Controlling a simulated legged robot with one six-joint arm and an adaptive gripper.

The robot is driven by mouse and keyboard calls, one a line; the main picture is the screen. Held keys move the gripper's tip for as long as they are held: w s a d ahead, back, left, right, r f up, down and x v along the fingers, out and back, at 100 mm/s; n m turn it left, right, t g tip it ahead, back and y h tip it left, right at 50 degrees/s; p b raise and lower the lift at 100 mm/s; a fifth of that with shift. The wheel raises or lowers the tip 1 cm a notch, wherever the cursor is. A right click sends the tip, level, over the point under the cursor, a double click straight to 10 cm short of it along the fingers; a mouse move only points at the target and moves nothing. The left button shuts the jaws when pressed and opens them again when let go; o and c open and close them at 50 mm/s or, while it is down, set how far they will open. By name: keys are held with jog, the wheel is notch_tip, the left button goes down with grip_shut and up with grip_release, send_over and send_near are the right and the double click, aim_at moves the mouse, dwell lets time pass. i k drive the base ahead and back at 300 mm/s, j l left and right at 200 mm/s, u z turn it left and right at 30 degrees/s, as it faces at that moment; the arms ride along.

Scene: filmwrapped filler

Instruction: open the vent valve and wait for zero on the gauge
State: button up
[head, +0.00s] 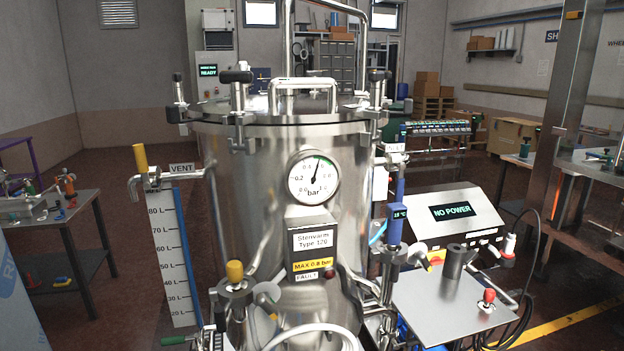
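The vent valve (141,160) is at the left of a steel tank (240,170), with an upright yellow handle. A VENT label (182,168) is beside it on a thin pipe. I cannot tell from the handle whether the valve is open. The round pressure gauge (313,177) is on the tank's front, marked in bar. Its needle points up and slightly right, near mid-scale, clearly off zero. My gripper is not in view.
A level scale (172,255) hangs below the vent pipe. A second yellow-topped fitting (234,272) stands in front of the tank. A side table (70,235) is at the left.

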aim_at(142, 162)
jog(key=u, duration=1.4)
